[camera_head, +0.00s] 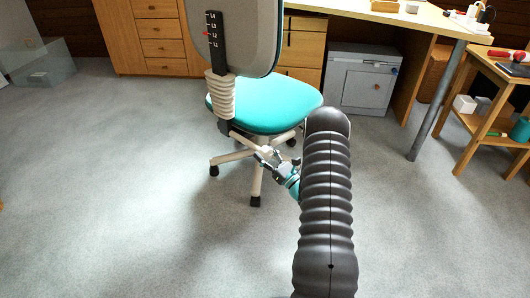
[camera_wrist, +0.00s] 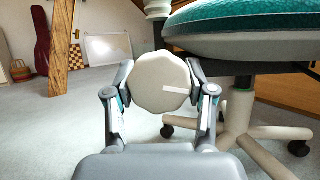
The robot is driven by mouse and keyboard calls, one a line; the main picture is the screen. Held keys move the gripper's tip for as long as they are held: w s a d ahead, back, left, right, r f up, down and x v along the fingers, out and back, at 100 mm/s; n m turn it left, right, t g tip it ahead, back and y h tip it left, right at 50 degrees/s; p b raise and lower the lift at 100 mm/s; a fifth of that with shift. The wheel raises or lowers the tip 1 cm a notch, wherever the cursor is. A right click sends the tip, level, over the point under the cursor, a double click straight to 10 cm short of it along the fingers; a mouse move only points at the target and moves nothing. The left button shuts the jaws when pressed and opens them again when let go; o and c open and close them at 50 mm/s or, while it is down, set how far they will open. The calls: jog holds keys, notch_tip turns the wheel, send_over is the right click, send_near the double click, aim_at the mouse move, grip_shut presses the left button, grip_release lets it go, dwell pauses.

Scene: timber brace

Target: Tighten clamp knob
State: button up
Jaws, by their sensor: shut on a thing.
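The clamp knob (camera_wrist: 158,82) is a beige many-sided disc with a pale line mark pointing to the right, in the middle of the wrist view. My gripper (camera_wrist: 160,90) has one finger at each side of the knob and is shut on it. In the head view my gripper (camera_head: 265,156) is low behind the office chair (camera_head: 262,104), by its base, and the knob is too small to tell there. The chair has a teal seat and a grey backrest (camera_head: 236,35) with a scale and a red pointer.
A wooden desk (camera_head: 400,12) with a grey leg stands behind, and a grey cabinet (camera_head: 362,80) is under it. A wooden side table (camera_head: 495,75) with tools is at right. The floor (camera_head: 120,170) at left is clear. A wooden post (camera_wrist: 61,50) shows in the wrist view.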

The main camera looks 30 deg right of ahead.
jog(key=shift+m+h, duration=0.4)
jog(key=shift+m, duration=0.9)
jog(key=o, duration=1.2)
jog(key=shift+c, duration=0.2)
jog(key=shift+s, duration=0.1)
jog(key=v, duration=1.1)
jog(key=shift+s+f, duration=0.3)
